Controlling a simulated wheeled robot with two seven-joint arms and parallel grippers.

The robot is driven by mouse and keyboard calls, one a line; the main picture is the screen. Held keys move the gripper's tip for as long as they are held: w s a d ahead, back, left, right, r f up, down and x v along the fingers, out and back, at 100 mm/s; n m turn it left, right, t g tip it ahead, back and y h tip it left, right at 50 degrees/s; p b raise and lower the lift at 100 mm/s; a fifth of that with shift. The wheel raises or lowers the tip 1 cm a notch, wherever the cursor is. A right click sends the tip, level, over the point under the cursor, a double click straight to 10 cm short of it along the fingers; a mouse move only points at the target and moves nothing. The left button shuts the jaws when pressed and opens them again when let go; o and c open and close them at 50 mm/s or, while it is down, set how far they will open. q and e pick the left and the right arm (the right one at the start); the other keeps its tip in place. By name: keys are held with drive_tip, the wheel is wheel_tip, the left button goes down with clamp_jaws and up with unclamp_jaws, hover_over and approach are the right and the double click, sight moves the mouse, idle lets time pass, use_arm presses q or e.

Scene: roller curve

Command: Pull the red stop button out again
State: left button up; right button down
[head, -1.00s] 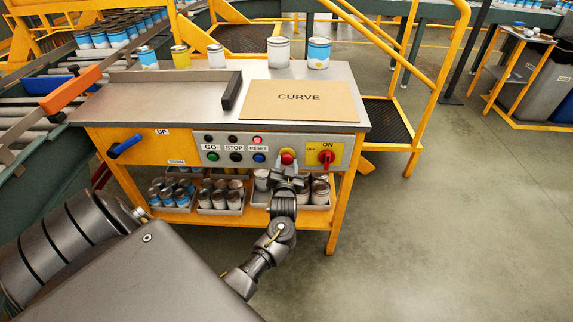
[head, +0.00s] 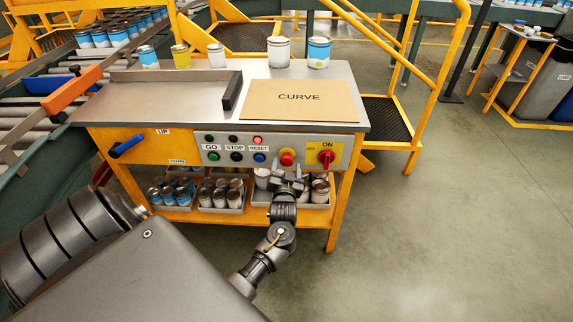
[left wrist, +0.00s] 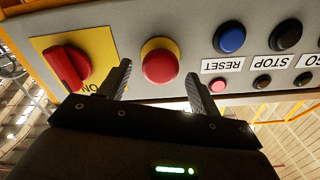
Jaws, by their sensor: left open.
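The red stop button (head: 287,158) sits on a yellow collar in the grey control panel (head: 222,148) at the front of the workbench. It also shows in the left wrist view (left wrist: 160,64), upside down, as a round red cap. My left gripper (head: 290,174) is in front of and just below the button. In the left wrist view its two fingers (left wrist: 157,78) are open, one on each side of the button's outline, with nothing between them. I cannot tell whether the button is pressed in or out. My right gripper is not in view.
The red ON/OFF rotary switch (head: 326,157) is right of the button; the blue reset button (head: 260,157) is left. A red lamp (head: 257,139) looks lit. Cans in trays (head: 228,199) fill the shelf below. Open floor (head: 450,220) lies to the right.

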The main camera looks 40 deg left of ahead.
use_arm(q)
drive_tip(key=v, duration=1)
drive_tip(key=shift+s+d+b, duration=0.15)
drive_tip(key=shift+b, duration=0.15)
drive_tip(key=w+d+f+m+h, duration=0.15)
drive_tip(key=d+f+h, duration=0.4)
drive_tip(key=f, duration=0.75)
drive_tip(key=s+d+f+m+g+h, duration=0.1)
drive_tip(key=s+d+f+g+h, duration=0.15)
drive_tip(key=s+f, duration=0.45)
drive_tip(key=s+d+f+m+g+h, duration=0.15)
drive_tip(key=d+f, duration=0.25)
drive_tip(key=f, duration=0.7)
drive_tip(key=s+d+f+m+g+h, duration=0.1)
drive_tip(key=s+f+g, duration=0.2)
drive_tip(key=s+f, duration=0.45)
drive_tip(key=s+f+g, duration=0.2)
drive_tip(key=s+f, duration=0.2)
drive_tip(key=s, duration=0.6)
drive_tip(key=s+a+f+g, duration=0.2)
drive_tip(key=s, duration=0.6)
drive_tip(key=s+a+f+m+g, duration=0.1)
drive_tip(key=s+a+f+g, duration=0.1)
drive_tip(key=s, duration=0.7)
drive_tip(key=shift+s+a+f+p, duration=0.2)
drive_tip(key=shift+s+f+p, duration=0.05)
drive_tip(key=shift+p, duration=0.15)
